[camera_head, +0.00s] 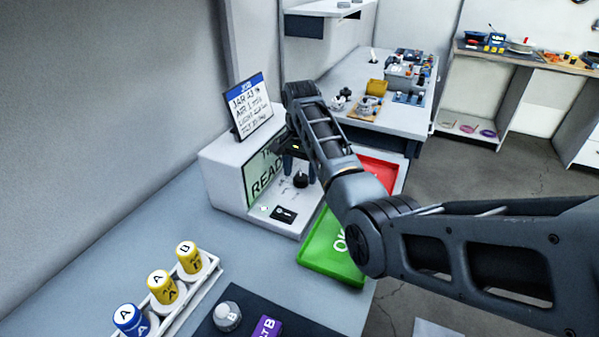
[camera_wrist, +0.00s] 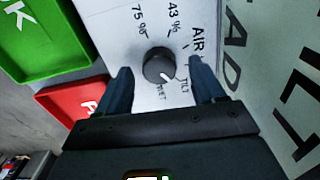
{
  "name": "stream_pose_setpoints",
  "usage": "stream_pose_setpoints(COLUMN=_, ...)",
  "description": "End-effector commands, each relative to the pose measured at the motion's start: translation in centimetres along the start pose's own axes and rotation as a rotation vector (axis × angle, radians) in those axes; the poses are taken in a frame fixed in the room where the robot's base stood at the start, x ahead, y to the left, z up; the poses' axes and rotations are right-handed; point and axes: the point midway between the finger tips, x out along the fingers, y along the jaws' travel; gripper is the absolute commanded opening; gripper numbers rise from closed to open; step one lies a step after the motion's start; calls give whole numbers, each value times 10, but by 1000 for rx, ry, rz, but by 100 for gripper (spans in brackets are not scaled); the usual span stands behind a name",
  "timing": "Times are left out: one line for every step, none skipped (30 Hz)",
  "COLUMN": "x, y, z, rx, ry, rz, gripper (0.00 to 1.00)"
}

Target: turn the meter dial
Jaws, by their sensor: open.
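The meter is a white box (camera_head: 222,172) with a pale green screen (camera_head: 262,184) on which part of "READ" shows. Its black round dial (camera_head: 301,180) sits on the low front panel. In the wrist view the dial (camera_wrist: 157,63) has a white mark pointing to the lower right, between the small labels that look like "WET" and "TILT". "75 %", "43 %" and "AIR" are printed around its upper side. My gripper (camera_wrist: 160,74) is open, with one finger on each side of the dial and visible gaps between. In the head view my arm partly covers the panel.
A green "OK" tray (camera_head: 318,262) and a red tray (camera_head: 388,171) lie beside the meter. A printed card (camera_head: 248,106) stands on top of it. Yellow and blue capped bottles (camera_head: 163,287) stand in a white rack at the front left. Cluttered benches stand behind.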

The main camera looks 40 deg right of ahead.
Motion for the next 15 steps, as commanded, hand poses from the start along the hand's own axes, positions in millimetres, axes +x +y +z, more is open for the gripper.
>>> stream_pose_setpoints(x=4, y=0, z=0, rx=0, ry=-1, rz=1, gripper=68)
stream_pose_setpoints(x=6, y=0, z=0, rx=0, ry=-1, rz=1, gripper=68)
stream_pose_setpoints(x=8, y=0, z=0, rx=0, ry=-1, rz=1, gripper=68)
stream_pose_setpoints(x=9, y=0, z=0, rx=0, ry=0, rz=0, gripper=68)
stream_pose_setpoints(x=9, y=0, z=0, rx=0, ry=0, rz=0, gripper=68)
stream_pose_setpoints(x=10, y=0, z=0, rx=0, ry=0, rz=-1, gripper=68)
stream_pose_setpoints(x=10, y=0, z=0, rx=0, ry=0, rz=-1, gripper=68)
stream_pose_setpoints(x=10, y=0, z=0, rx=0, ry=0, rz=-1, gripper=68)
stream_pose_setpoints(x=10, y=0, z=0, rx=0, ry=0, rz=-1, gripper=68)
stream_pose_setpoints(x=10, y=0, z=0, rx=0, ry=0, rz=-1, gripper=68)
stream_pose_setpoints(x=10, y=0, z=0, rx=0, ry=0, rz=-1, gripper=68)
stream_pose_setpoints(x=10, y=0, z=0, rx=-1, ry=0, rz=-1, gripper=68)
stream_pose_setpoints(x=10, y=0, z=0, rx=0, ry=0, rz=-1, gripper=65)
stream_pose_setpoints(x=10, y=0, z=0, rx=0, ry=0, rz=-1, gripper=63)
stream_pose_setpoints(x=10, y=0, z=0, rx=0, ry=0, rz=-1, gripper=59)
